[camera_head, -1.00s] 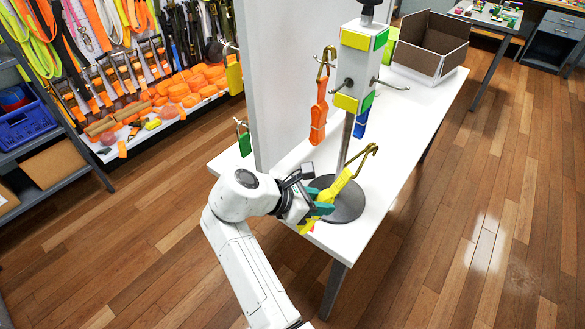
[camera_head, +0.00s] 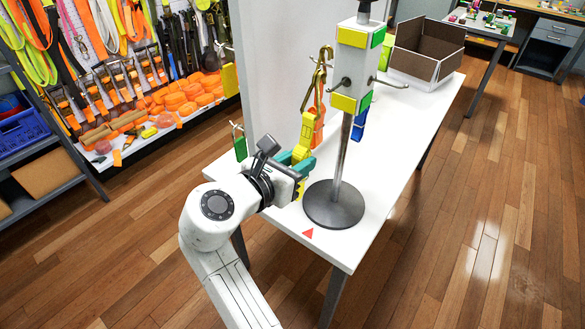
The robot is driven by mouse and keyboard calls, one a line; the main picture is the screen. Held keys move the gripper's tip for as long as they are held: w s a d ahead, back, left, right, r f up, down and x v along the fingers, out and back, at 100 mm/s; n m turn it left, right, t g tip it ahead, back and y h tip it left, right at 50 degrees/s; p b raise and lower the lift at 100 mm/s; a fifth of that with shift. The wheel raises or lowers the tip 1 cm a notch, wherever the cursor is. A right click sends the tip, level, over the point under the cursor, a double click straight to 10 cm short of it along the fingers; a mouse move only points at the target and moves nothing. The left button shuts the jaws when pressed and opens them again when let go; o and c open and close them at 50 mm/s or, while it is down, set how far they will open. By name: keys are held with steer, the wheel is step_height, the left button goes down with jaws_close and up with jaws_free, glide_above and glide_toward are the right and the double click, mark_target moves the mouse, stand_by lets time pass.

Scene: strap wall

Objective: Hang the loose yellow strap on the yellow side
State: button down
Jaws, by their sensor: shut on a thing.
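My gripper (camera_head: 298,160), with teal fingers, is shut on the yellow strap (camera_head: 307,132). The strap is held upright, with its brass hook (camera_head: 317,88) at the top, left of the stand's head and apart from the near peg. The stand's head (camera_head: 353,58) is a white block on a pole with a round dark base (camera_head: 334,204). Its near face bears yellow plates (camera_head: 352,38) at top and bottom, and its right face bears green plates (camera_head: 378,37). A metal peg (camera_head: 345,84) projects from the yellow face and another (camera_head: 391,82) from the green side.
An orange strap (camera_head: 319,126) hangs behind the yellow one, partly hidden. A blue strap (camera_head: 360,124) hangs behind the pole. A white panel (camera_head: 275,80) stands left. An open box (camera_head: 427,52) is on the table's far end. A red triangle (camera_head: 308,233) marks the table's near end.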

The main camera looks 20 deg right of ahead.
steer(key=b+x, duration=0.2)
steer(key=x, duration=0.5)
steer(key=shift+w+d, duration=0.2)
steer(key=shift+d, duration=0.05)
stand_by(0.6)
steer(key=shift+f, duration=0.1)
stand_by(0.4)
steer(key=c, duration=0.7)
jaws_free()
steer(key=shift+c, duration=0.2)
